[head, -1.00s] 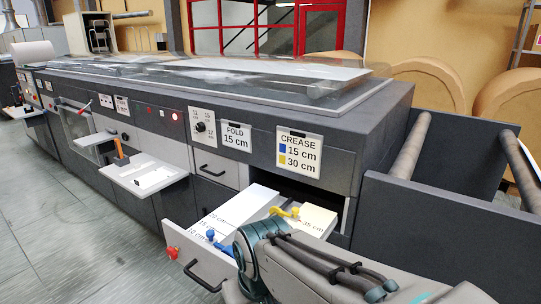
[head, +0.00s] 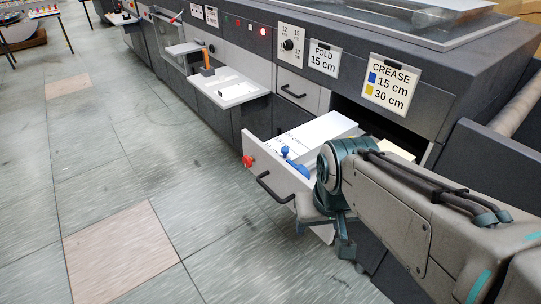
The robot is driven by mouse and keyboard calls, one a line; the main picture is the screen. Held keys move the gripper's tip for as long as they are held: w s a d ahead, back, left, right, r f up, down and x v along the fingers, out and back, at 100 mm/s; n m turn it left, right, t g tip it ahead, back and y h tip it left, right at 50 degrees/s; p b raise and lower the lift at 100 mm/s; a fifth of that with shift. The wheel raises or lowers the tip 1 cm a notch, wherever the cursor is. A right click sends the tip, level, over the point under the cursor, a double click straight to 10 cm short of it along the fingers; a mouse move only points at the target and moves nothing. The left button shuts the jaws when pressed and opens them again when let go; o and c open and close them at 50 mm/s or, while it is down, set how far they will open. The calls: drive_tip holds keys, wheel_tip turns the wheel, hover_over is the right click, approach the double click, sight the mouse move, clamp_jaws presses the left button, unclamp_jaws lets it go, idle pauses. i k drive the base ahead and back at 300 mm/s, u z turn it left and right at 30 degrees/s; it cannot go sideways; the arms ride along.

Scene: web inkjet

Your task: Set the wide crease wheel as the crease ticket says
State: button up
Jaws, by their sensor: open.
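The crease ticket (head: 394,86) on the machine front reads CREASE, with a blue square beside 15 cm and a yellow square beside 30 cm. Below it an open drawer (head: 262,165) holds a white scale panel (head: 325,130) with cm marks, partly too small to read. A blue knobbed piece (head: 291,158) sits at the drawer's front end. The yellow piece is hidden behind my arm; a bit of its pale panel (head: 398,150) shows. My gripper (head: 335,235) is open and empty, pointing down outside the drawer front, below the blue piece and apart from it.
A red knob (head: 248,161) and black handle (head: 272,187) stick out from the drawer front. A fold ticket (head: 323,58) reads 15 cm, beside a dial (head: 289,44). A white shelf (head: 230,88) juts out left. The floor (head: 110,170) is clear.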

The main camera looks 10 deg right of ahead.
sight(285, 154)
drive_tip(key=u, duration=1.2)
drive_tip(key=i, duration=0.4)
drive_tip(key=z, duration=1.4)
